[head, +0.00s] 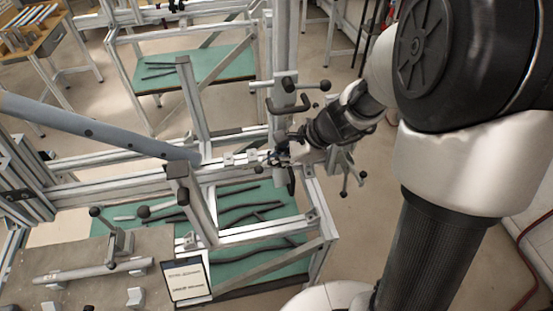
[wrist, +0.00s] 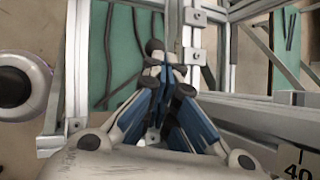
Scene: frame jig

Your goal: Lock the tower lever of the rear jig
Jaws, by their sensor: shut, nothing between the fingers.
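My gripper (head: 276,157) is at the end of my arm, low beside the upright aluminium tower (head: 284,45) of the jig. Its blue and white fingers are closed together in the wrist view (wrist: 165,72), with nothing held. A dark round knob (wrist: 154,46) shows just past the fingertips in that view; I cannot tell whether they touch it. A lever with black ball knobs (head: 289,84) is on the tower above my gripper, with a dark curved handle (head: 288,107) below it. Which one is the tower lever, and whether it is locked, is unclear.
Aluminium beams (head: 110,183) and a blue-grey tube (head: 95,128) extend left of the gripper. A green mat (head: 235,215) with dark rods lies below. A clamp lever (head: 345,182) stands to the right. A grey plate (head: 60,262) with clamps and a sign (head: 187,279) are front left.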

